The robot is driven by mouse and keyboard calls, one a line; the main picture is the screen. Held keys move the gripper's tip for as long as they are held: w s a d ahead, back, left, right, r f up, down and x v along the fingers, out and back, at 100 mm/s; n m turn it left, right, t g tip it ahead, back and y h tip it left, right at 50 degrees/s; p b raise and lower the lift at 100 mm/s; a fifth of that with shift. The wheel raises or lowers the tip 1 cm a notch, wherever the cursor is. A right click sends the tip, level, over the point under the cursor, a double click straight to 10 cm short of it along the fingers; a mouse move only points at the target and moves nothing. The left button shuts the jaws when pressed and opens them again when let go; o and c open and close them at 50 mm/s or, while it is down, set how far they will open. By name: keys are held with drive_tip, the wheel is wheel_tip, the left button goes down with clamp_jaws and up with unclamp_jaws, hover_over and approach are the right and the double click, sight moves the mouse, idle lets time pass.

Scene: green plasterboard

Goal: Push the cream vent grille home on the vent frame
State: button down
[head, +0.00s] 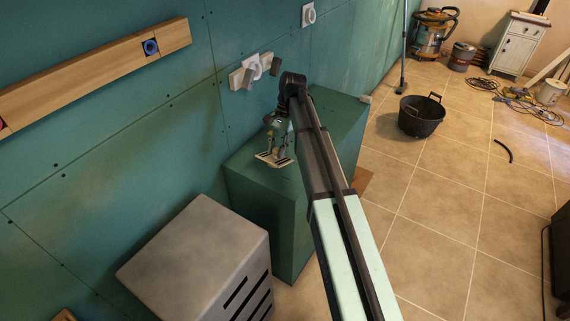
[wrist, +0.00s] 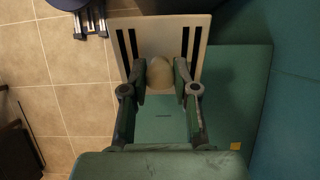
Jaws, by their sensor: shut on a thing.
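My gripper (head: 281,147) is low over the green boxed ledge in the head view. In the wrist view my gripper (wrist: 160,74) is shut on the rounded knob of the cream vent grille (wrist: 158,34). The grille is a flat plate with dark slots on both sides of the knob. In the head view the grille (head: 270,159) shows as a small pale slotted plate at the ledge top. I cannot tell whether it touches the ledge. No vent frame can be clearly made out; the grille may hide it.
The green ledge (head: 255,185) stands against the green wall. A grey slotted box (head: 195,250) is at its left. White wall fittings with knobs (head: 250,71) are above the ledge. A wooden rail (head: 95,75) is on the wall. A black bucket (head: 420,117) stands on the tiled floor.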

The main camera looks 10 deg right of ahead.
drive_tip(key=w+d+r+m+t+y+p, duration=0.1)
drive_tip(key=w+d+r+m+t+y, duration=0.2)
drive_tip(key=w+r+m+t, duration=0.4)
drive_tip(key=w+d+r+m+t+y+p, duration=0.1)
drive_tip(key=w+d+r+m+t+y, duration=0.3)
drive_tip(key=w+r+m+t, duration=0.3)
drive_tip(key=w+r+m, duration=0.1)
drive_tip(key=w+m, duration=0.3)
drive_tip(key=w, duration=0.4)
drive_tip(key=shift+d+r+t, duration=0.2)
drive_tip(key=shift+r+t, duration=0.1)
drive_tip(key=shift+r, duration=0.05)
drive_tip(key=shift+r+y, duration=0.1)
drive_tip(key=shift+y, duration=0.2)
drive_tip(key=shift+w, duration=0.1)
drive_tip(key=shift+p+x, duration=0.35)
drive_tip(key=shift+x, duration=2.4)
drive_tip(key=shift+x, duration=1.8)
drive_tip(key=c, duration=0.8)
unclamp_jaws()
